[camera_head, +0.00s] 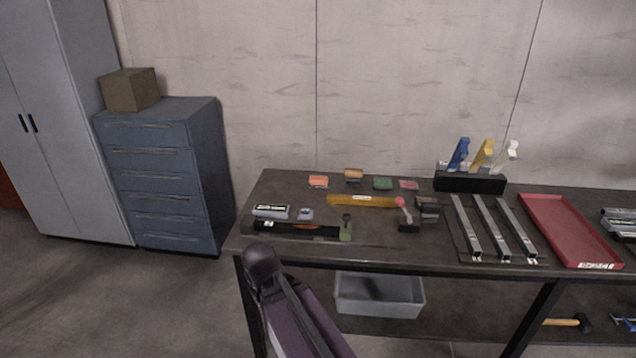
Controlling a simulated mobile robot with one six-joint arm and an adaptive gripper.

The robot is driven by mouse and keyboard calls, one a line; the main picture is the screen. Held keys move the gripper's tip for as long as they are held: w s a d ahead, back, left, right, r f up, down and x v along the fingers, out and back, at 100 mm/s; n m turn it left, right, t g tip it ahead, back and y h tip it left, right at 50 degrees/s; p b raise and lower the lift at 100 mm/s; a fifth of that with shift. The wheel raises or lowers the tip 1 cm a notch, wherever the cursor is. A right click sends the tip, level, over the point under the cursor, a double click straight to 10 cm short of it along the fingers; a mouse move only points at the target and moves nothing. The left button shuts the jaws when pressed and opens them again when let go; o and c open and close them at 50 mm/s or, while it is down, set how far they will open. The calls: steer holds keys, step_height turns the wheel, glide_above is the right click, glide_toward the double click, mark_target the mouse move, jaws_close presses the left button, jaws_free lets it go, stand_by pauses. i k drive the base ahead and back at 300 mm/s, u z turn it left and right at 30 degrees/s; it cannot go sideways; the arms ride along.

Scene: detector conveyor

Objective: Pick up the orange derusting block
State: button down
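Several small coloured blocks lie in a loose row at the back left of the dark workbench (390,247). The leftmost is an orange-red block (318,181) with a pale lower edge. To its right and a little farther back is an orange-brown block (353,174) on a dark base. Which of these two is the orange derusting block I cannot tell for certain. A green block (383,183) and a pinkish-red block (409,185) lie farther right. Part of my purple and dark arm shows at the bottom, in front of the bench; my gripper is not seen.
In front of the blocks lie a yellow bar (360,201), a black level-like tool (295,228) and small tools. To the right are a black holder (470,182) with coloured-handled items, metal bars (495,228) and a red tray (568,230). A grey bin (379,296) sits below.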

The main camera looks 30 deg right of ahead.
mark_target(315, 181)
steer(key=u, duration=0.05)
steer(key=k, duration=1)
steer(key=z, duration=0.85)
steer(key=i, duration=1.3)
